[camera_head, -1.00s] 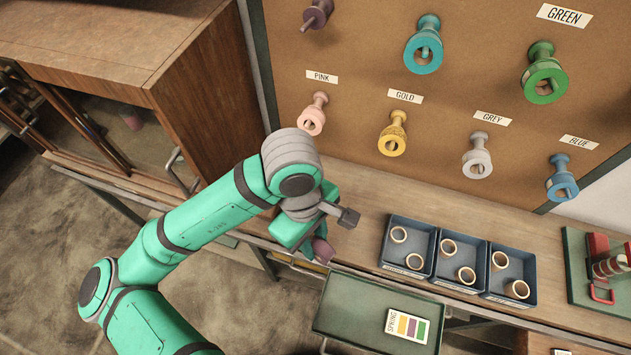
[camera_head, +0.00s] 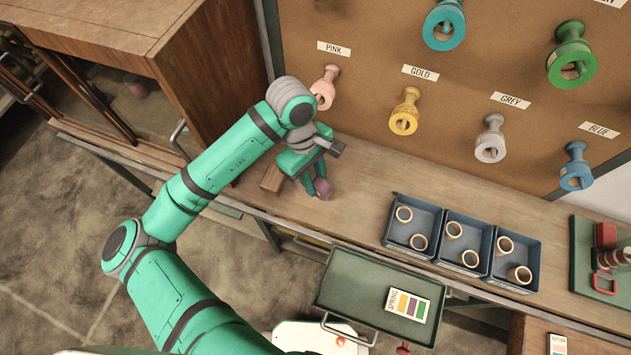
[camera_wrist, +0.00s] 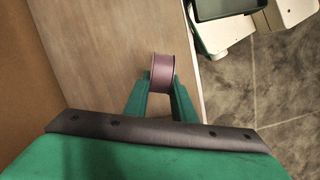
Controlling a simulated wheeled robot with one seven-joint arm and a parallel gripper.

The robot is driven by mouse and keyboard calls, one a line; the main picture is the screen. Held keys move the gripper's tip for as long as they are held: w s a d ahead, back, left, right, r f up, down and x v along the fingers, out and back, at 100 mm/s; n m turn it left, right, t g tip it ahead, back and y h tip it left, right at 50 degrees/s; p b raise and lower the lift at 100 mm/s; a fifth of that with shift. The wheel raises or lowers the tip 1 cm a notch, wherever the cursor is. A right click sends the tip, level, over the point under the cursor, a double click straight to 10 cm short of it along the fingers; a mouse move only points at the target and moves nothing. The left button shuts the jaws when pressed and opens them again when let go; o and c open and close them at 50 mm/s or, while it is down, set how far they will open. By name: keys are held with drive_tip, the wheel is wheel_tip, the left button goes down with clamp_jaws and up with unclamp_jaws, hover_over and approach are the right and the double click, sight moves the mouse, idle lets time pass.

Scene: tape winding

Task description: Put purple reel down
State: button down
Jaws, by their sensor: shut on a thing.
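The purple reel (camera_head: 323,187) is between the fingertips of my gripper (camera_head: 316,186), over the left part of the wooden bench (camera_head: 362,207). In the wrist view the reel (camera_wrist: 162,72) shows its purple side, held at the tips of my green gripper fingers (camera_wrist: 160,88). My gripper is shut on it. The bench (camera_wrist: 105,45) lies beneath and around the reel in that view, with its front edge to the right. I cannot tell whether the reel touches the bench top.
A pegboard (camera_head: 460,110) with several coloured reels rises behind the bench. Blue trays (camera_head: 465,250) with cardboard rings stand to the right. A green tray (camera_head: 350,290) with a colour card (camera_head: 409,304) lies in front. A wooden cabinet (camera_head: 205,75) stands left. Bench between gripper and trays is clear.

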sight(315, 184)
drive_tip(key=shift+w+f, duration=0.65)
drive_tip(key=shift+f, duration=0.05)
drive_tip(key=shift+w+a+f, duration=0.1)
drive_tip(key=shift+w+f, duration=0.05)
drive_tip(key=shift+f, duration=0.75)
drive_tip(key=shift+w+f, duration=0.1)
drive_tip(key=shift+f, duration=0.8)
drive_tip(key=shift+f, duration=0.15)
drive_tip(key=c, duration=1.5)
unclamp_jaws()
